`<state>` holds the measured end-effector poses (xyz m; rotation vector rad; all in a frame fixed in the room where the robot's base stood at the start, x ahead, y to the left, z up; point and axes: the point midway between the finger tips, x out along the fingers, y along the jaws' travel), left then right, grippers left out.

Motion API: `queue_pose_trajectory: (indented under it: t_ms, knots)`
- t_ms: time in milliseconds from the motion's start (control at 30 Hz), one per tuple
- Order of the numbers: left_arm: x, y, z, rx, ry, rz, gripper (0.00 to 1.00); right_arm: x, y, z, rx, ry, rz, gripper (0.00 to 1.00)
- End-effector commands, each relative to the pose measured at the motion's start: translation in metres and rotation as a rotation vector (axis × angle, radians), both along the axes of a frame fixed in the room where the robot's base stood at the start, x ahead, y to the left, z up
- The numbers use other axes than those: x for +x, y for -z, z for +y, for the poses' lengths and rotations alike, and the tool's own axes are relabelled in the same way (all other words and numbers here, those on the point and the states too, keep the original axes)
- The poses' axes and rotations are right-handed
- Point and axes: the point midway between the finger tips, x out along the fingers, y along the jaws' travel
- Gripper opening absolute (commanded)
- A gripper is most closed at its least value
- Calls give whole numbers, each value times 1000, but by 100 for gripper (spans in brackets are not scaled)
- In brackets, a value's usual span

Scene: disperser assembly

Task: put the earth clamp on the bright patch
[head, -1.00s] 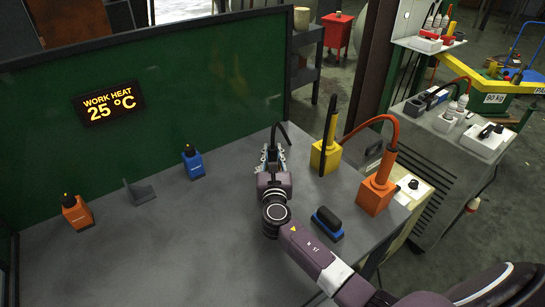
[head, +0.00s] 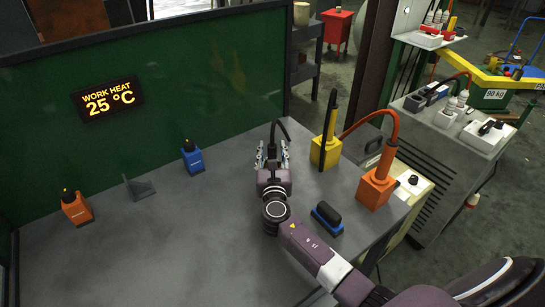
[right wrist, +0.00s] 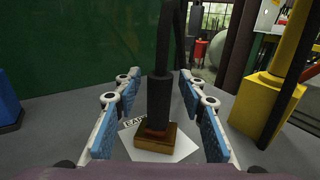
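The earth clamp (right wrist: 158,105) shows in the right wrist view as a dark upright cylinder with a brass foot and a dark cable rising from its top. Its foot stands on a bright white patch (right wrist: 183,148) with partly hidden black lettering. My right gripper (right wrist: 160,115) is open, with its blue-padded fingers on both sides of the clamp and gaps to it. In the head view my right gripper (head: 272,158) is over the right part of the grey table (head: 130,255), and the clamp is mostly hidden between its fingers. My left gripper is not in view.
A yellow holder (head: 325,153) and an orange holder (head: 375,190) with upright tools stand to the right. A blue-based black block (head: 327,220) lies near the right edge. The table's left front is clear.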

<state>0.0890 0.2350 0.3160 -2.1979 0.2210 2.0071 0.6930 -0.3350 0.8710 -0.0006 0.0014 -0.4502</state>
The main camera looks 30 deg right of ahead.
Motion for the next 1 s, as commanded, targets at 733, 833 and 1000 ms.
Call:
queue_pose_trajectory:
  t_ms: [733, 833, 1000]
  knots:
    - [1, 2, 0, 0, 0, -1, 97, -107, 0, 52, 1, 0, 0, 38]
    - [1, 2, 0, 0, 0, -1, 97, -108, 0, 53, 1, 0, 0, 38]
    - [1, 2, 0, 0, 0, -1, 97, -108, 0, 53, 1, 0, 0, 38]
